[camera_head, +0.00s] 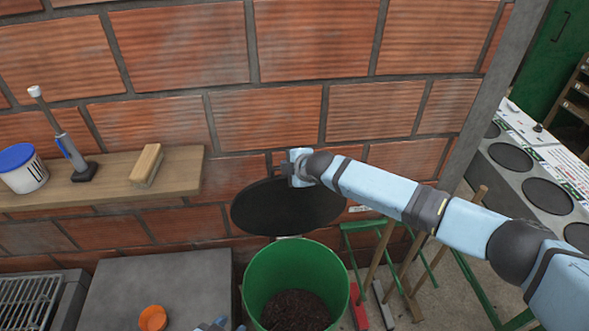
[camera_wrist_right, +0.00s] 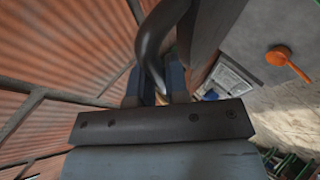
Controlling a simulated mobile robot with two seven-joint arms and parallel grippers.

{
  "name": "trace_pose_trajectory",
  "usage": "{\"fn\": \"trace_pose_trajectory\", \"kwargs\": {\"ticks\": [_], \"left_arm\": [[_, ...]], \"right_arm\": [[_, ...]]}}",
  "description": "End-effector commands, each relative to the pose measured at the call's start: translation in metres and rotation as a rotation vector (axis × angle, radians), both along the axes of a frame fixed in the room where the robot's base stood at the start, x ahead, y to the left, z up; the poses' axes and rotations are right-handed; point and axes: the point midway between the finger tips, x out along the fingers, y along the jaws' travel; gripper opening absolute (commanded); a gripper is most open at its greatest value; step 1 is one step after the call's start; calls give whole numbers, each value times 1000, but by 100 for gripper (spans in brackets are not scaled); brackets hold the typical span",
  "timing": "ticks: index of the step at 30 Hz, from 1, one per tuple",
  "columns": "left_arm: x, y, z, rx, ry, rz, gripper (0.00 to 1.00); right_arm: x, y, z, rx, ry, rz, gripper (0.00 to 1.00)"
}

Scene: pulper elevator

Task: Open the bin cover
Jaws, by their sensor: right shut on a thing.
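The black round bin cover (camera_head: 285,212) stands tilted up behind the green bin (camera_head: 258,268), in front of the brick wall. The bin's mouth is uncovered and dark brown material shows inside. My right gripper (camera_head: 298,168) is at the cover's upper edge. In the wrist view the right gripper (camera_wrist_right: 155,88) is shut on a dark curved handle (camera_wrist_right: 150,45). Whether the cover's lower edge touches the bin rim is unclear. A small pale-blue part, likely of my left gripper (camera_head: 215,325), shows at the bottom edge; its fingers cannot be made out.
A wooden shelf (camera_head: 110,183) on the left holds a blue-lidded tub (camera_head: 22,170), a tool and a wooden block (camera_head: 147,165).

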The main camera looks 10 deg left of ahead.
Motion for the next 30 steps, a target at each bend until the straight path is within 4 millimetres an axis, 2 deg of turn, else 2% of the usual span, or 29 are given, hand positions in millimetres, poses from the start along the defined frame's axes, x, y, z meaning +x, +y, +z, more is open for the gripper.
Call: {"fn": "trace_pose_trajectory", "kwargs": {"ticks": [12,13,15,25,30], "left_arm": [[-2,-1,0,-1,2,-1,43],[-2,-1,0,-1,2,-1,43],[-2,-1,0,-1,2,-1,43],[-2,-1,0,-2,3,-1,43],[-1,-1,-1,-2,3,0,43]], "right_arm": [[0,-1,-3,-5,7,-3,0],[0,-1,-3,-5,7,-3,22],[0,-1,-2,-5,7,-3,38],[-1,-1,0,-4,5,-1,39],[-10,-12,10,-2,7,-2,39]]}}
